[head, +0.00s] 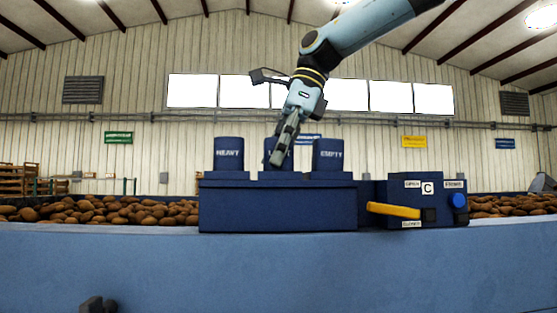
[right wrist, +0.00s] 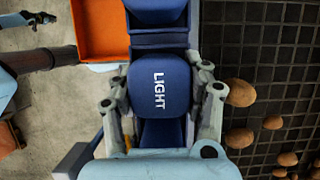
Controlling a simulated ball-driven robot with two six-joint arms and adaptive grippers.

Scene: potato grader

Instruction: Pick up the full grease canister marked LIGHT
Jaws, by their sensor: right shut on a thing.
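The dark blue canister marked LIGHT (right wrist: 160,90) lies between the two fingers of my right gripper (right wrist: 161,95) in the right wrist view. The fingers are shut on its sides. In the head view my right gripper (head: 280,152) comes down from above and covers much of the LIGHT canister (head: 287,160). The canister stands at the middle of the dark blue rack (head: 278,208); I cannot tell whether it is lifted. How full it is does not show. A dark piece at the bottom left, likely my left gripper (head: 98,304), shows too little to tell its state.
The HEAVY canister (head: 229,155) stands left of LIGHT and the EMPTY canister (head: 328,155) right, both close. A control box (head: 427,190) with a yellow handle (head: 393,210) is at right. Potatoes (head: 110,210) lie behind. An orange bin (right wrist: 100,35) shows in the wrist view.

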